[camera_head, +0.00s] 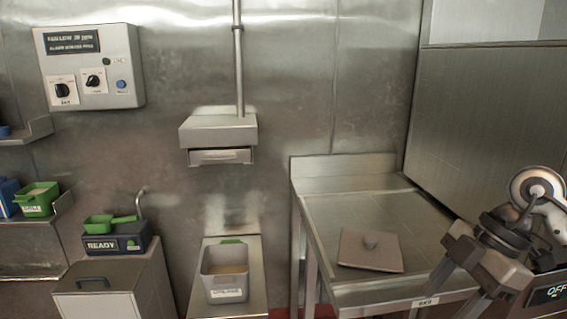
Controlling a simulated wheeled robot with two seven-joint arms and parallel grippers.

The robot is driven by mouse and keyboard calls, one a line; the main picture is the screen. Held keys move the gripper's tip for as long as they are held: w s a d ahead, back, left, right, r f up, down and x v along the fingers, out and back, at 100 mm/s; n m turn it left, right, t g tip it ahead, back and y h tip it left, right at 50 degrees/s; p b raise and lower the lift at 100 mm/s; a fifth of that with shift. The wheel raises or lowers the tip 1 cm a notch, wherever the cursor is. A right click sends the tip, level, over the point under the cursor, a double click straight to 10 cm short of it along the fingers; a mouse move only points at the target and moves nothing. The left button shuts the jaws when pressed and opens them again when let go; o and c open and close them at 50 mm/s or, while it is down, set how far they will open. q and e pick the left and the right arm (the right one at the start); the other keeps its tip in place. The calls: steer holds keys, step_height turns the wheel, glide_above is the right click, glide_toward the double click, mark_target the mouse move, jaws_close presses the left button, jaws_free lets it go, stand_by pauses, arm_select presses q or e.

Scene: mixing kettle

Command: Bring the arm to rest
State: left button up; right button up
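My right gripper (447,303) is at the lower right, in front of the steel table's right end. Its two fingers point down and to the left with a gap between them, and nothing shows in the gap. The fingertips are close to the bottom edge of the picture. The rest of my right arm leaves the picture on the right. My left arm and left gripper are not in view.
A green scoop (110,221) rests on the scale (112,243). A box marked OFF (551,292) is beside my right arm.

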steer(key=s+a+n+t+y, duration=0.1)
steer(key=a+t+y, duration=0.4)
steer(key=a+y, duration=1.15)
steer(key=d+f+m+t+h, duration=0.2)
steer(key=f+m+t+h, duration=0.4)
steer(key=f+m+h, duration=0.15)
steer(key=d+f+m+t+h, duration=0.3)
steer(key=f+m+t+h, duration=0.3)
steer(key=f+m+h, duration=0.15)
steer(key=s+f+m+g+h, duration=0.2)
steer(key=s+f+g, duration=0.4)
steer(key=s+f, duration=0.4)
step_height(320, 180, down, 3)
steer(key=shift+g+h, duration=0.4)
steer(key=shift+h, duration=0.45)
